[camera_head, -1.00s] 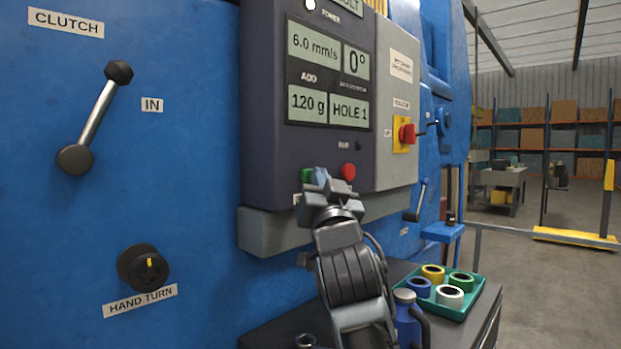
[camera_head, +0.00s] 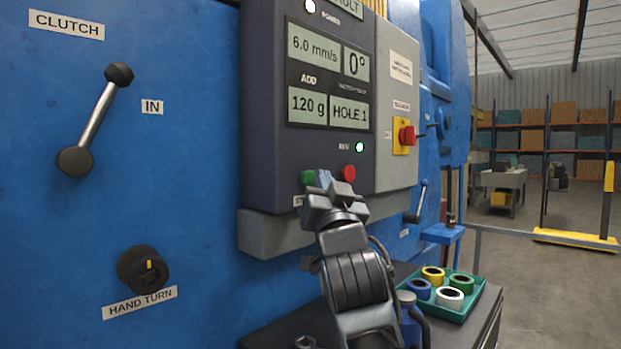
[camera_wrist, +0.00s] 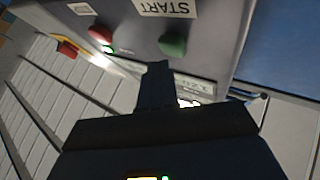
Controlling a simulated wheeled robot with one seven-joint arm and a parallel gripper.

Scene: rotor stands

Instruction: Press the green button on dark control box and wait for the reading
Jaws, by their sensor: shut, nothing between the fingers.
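The dark control box (camera_head: 262,120) is fixed to the blue machine. Its display reads 6.0 mm/s, 0°, ADD 120 g and HOLE 1. The green button (camera_head: 307,177) is at the lower left of its face, and it also shows in the wrist view (camera_wrist: 173,44) beside the START label. The red button (camera_head: 348,172) is to its right. A green run lamp (camera_head: 359,147) is lit above the red button. My gripper (camera_head: 325,180) is shut and empty, just right of the green button in the head view. Its tip appears clear of the button in the wrist view.
A green tray (camera_head: 462,309) with several coloured tape rolls lies on the dark bench at the lower right. A clutch lever (camera_head: 97,118) and a hand-turn knob (camera_head: 143,269) are on the blue panel at left. A red-and-yellow switch (camera_head: 405,136) is on the grey side.

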